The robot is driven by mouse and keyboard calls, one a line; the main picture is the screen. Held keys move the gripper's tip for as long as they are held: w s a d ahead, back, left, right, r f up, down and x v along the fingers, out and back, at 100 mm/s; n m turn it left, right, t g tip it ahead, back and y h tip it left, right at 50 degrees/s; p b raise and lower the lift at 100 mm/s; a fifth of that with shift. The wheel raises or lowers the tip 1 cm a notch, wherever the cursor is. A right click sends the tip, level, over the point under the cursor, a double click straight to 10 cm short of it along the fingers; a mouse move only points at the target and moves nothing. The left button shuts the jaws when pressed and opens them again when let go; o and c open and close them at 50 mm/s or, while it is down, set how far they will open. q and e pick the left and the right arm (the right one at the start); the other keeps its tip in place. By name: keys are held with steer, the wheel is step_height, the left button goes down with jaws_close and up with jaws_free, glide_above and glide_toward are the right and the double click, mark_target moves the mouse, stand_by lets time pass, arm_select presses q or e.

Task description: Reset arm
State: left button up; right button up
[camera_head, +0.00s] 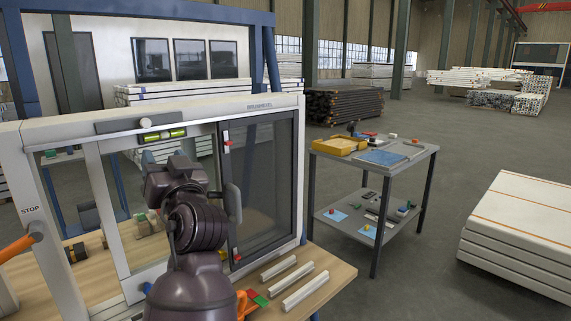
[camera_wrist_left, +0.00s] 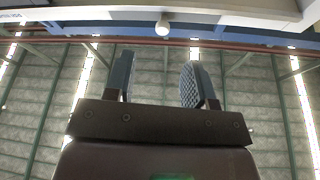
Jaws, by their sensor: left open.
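My left arm rises from the bottom centre of the head view in front of a white-framed glazed panel (camera_head: 255,103). Its dark gripper end (camera_head: 172,178) is near the panel's left opening, below a white knob (camera_head: 146,123); the fingertips are hard to make out there. In the left wrist view my left gripper (camera_wrist_left: 155,82) is open, with nothing between its two fingers. That view looks up at the roof. The knob also shows there (camera_wrist_left: 162,26), beyond the fingertips. My right gripper is not in view.
A wooden bench (camera_head: 325,268) carries light strips (camera_head: 305,290) close to my arm's right. The panel's grey handle (camera_head: 233,203) is beside my arm. A two-level cart (camera_head: 400,162) stands right of the panel, and stacked white boards (camera_head: 515,235) lie further right. Floor between them is clear.

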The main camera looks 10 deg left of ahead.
arm_select(q)
steer(key=s+a+f+m+g+h, duration=0.1)
steer(key=s+f+g+h, duration=0.2)
steer(key=f, duration=0.6)
steer(key=s+a+f+m+g+h, duration=0.1)
steer(key=s+a+f+m+h, duration=0.3)
steer(key=f, duration=0.6)
steer(key=s+d+f+n+g+h, duration=0.1)
steer(key=s+f+g, duration=0.1)
steer(key=s+f, duration=0.5)
steer(key=s+d+f+m+g+h, duration=0.35)
steer(key=s+f+g+h, duration=0.3)
steer(key=s+f, duration=1.05)
steer(key=w+d+f+t, duration=0.1)
steer(key=w+f+t, duration=0.4)
steer(key=f+t, duration=0.3)
steer(key=shift+f+h, duration=0.35)
steer(key=shift+w, duration=0.1)
